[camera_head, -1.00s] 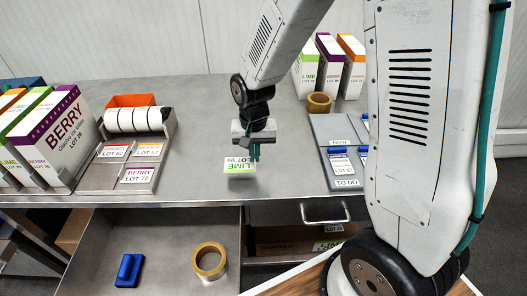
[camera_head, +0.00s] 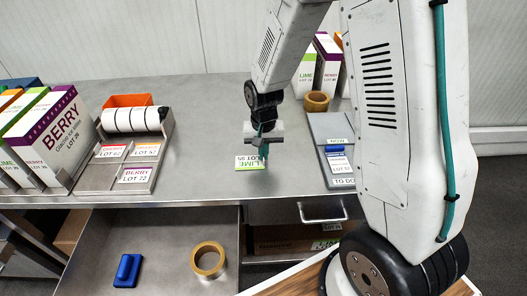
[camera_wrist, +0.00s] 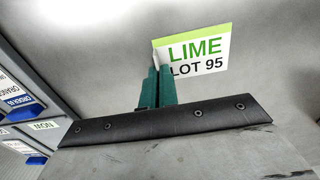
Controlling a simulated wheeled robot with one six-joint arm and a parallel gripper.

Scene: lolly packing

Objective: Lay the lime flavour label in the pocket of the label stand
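The lime flavour label (camera_head: 250,163) is a white card with a green band, reading LIME LOT 95. It is over the grey worktop in the middle; I cannot tell if it touches it. My gripper (camera_head: 263,156) points down at the label's right end. In the wrist view, the green fingers (camera_wrist: 158,75) are close together at the label's (camera_wrist: 198,50) left end and appear shut on its edge. The label stand (camera_head: 101,180), a grey tray at left, holds a red label, an orange label and a purple BERRY LOT 72 label. Its front left part looks bare.
White rolls (camera_head: 137,120) and an orange bin (camera_head: 127,100) stand behind the label stand. Boxes (camera_head: 58,140) stand at far left. A grey board (camera_head: 324,127) with cards and a tape roll (camera_head: 317,101) are at right. An open drawer (camera_head: 165,235) is below. The worktop between is clear.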

